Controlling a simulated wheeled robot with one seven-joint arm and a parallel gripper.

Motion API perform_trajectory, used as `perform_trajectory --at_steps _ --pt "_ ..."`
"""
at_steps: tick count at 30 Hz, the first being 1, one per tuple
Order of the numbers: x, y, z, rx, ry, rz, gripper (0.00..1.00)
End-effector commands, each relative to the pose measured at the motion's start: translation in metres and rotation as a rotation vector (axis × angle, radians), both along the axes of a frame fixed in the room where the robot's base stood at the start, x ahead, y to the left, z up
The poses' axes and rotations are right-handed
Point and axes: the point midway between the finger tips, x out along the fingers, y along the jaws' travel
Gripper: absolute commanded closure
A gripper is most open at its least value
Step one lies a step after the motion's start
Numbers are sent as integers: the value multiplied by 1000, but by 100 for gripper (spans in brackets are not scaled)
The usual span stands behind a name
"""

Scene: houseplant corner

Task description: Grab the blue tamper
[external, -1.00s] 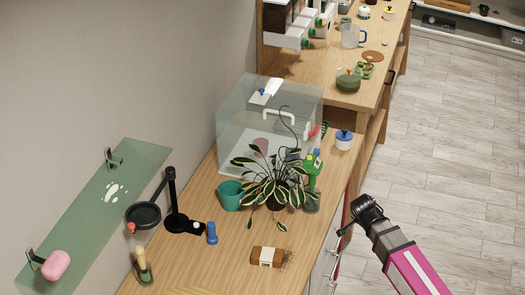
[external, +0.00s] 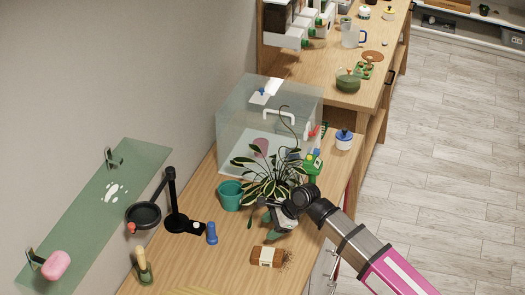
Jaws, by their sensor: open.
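The blue tamper (external: 212,233) is a small blue cylinder standing upright on the wooden counter. It is just right of the black stand's base. My gripper (external: 270,217) is over the counter, in front of the potted plant and to the right of the tamper, apart from it. It is open. Its fingers are small and partly mixed with the leaves in this view, and I see nothing held between them.
The striped-leaf plant (external: 262,185) spreads beside my gripper. A teal pot (external: 230,195), a black stand (external: 184,222) and a brown packet (external: 267,257) with spilled crumbs surround the tamper. A clear box (external: 240,120) stands behind. The counter (external: 225,270) is bare in front of the tamper.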

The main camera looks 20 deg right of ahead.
Motion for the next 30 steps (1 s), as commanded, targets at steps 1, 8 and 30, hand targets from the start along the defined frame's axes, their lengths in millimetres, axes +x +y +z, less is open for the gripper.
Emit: perform_trajectory --at_steps 1,8,30 --pt "2 22 6 51 28 30 42" --pt "35 76 10 255 166 203 42" --pt "128 97 -30 585 252 517 42"
